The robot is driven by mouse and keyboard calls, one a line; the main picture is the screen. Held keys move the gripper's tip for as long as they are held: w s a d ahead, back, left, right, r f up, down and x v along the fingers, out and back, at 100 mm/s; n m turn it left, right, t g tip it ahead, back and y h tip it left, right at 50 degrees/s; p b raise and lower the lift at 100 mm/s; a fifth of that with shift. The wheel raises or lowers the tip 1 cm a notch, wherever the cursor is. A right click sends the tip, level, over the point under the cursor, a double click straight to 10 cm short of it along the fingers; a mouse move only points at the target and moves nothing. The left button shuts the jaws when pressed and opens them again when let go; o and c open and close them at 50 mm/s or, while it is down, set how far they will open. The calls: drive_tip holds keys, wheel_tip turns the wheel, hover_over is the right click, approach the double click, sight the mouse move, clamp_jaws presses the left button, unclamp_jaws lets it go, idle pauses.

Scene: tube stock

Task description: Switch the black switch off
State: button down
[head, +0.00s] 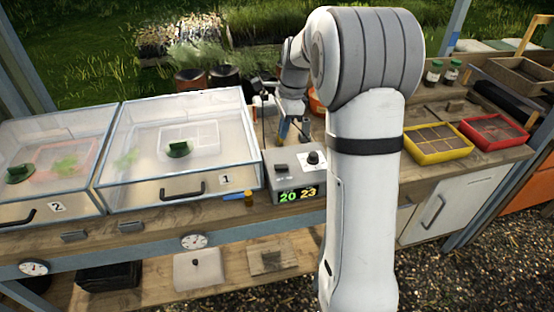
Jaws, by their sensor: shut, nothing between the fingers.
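The black switch (281,168) is a small dark block on the sloping top of a grey control box (292,180), left of a round black knob (313,158). Its on or off position is too small to tell. The box front shows a green 20 and a yellow 23. My gripper (264,130) is small in the head view, behind the box and beside the right lidded case. It is shut and empty, and looks apart from the switch. My wrist and arm partly hide the area behind the box.
Two clear-lidded cases, the right one marked 1 (225,180) and the left marked 2 (57,207), stand left of the box. A yellow tray (438,157) and a red tray (522,142) sit to the right. A small brown bottle (248,197) stands near the bench's front edge.

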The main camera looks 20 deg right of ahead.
sight(276, 168)
drive_tip(key=f, duration=0.4)
drive_tip(key=a+f+p, duration=0.1)
drive_tip(key=f, duration=0.2)
drive_tip(key=a+f, duration=0.1)
drive_tip(key=f, duration=0.3)
drive_tip(key=shift+w+f+p, duration=0.1)
drive_tip(key=shift+f+p, duration=0.2)
drive_tip(key=shift+p, duration=0.05)
drive_tip(key=shift+d, duration=0.1)
